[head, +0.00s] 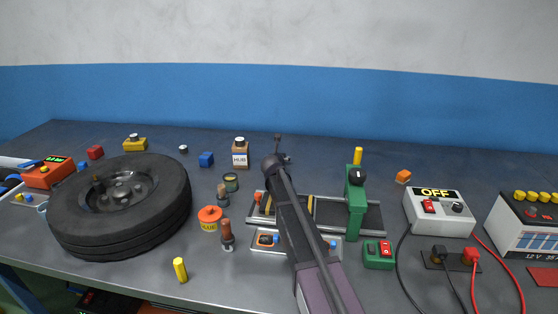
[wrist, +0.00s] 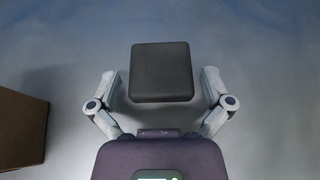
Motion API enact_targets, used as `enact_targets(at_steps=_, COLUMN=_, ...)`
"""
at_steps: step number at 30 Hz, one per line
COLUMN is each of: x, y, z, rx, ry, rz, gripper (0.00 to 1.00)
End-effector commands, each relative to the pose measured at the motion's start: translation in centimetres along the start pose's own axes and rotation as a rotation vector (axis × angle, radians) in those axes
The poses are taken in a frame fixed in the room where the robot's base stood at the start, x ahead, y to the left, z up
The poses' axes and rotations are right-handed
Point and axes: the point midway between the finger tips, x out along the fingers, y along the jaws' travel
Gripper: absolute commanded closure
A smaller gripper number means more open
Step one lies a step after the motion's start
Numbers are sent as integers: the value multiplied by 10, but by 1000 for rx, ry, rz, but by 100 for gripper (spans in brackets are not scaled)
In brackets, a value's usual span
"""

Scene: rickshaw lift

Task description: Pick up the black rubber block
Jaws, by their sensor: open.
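The black rubber block (wrist: 161,70) shows in the wrist view as a dark square with rounded corners. My gripper (wrist: 160,84) is open, with one pale finger on each side of the block. A narrow gap shows between the block and each finger, so I see no contact. In the head view my arm reaches over the bench towards the back, and its end hides the block and most of the gripper. I cannot tell the height of the fingers above the bench.
A brown box side (wrist: 20,128) stands left of the gripper in the wrist view. In the head view the HUB box (head: 240,157) is left of my arm's end, and a green post tool (head: 355,202) is right. A large tyre (head: 120,235) lies farther left.

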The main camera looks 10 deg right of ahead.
Motion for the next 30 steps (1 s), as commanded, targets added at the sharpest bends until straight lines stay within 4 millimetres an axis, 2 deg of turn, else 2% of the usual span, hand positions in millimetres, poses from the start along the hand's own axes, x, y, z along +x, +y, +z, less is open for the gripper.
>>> enact_targets(at_steps=12, x=0, y=-2, z=0, rx=1, ry=0, rz=-2, gripper=0)
enact_targets(at_steps=14, x=0, y=-2, z=0, rx=1, ry=0, rz=-2, gripper=15)
enact_targets(at_steps=19, x=0, y=-2, z=0, rx=1, ry=0, rz=-2, gripper=65)
enact_targets(at_steps=20, x=0, y=-2, z=0, rx=1, ry=0, rz=-2, gripper=68)
enact_targets(at_steps=30, x=0, y=-2, z=1, rx=1, ry=0, rz=-2, gripper=69)
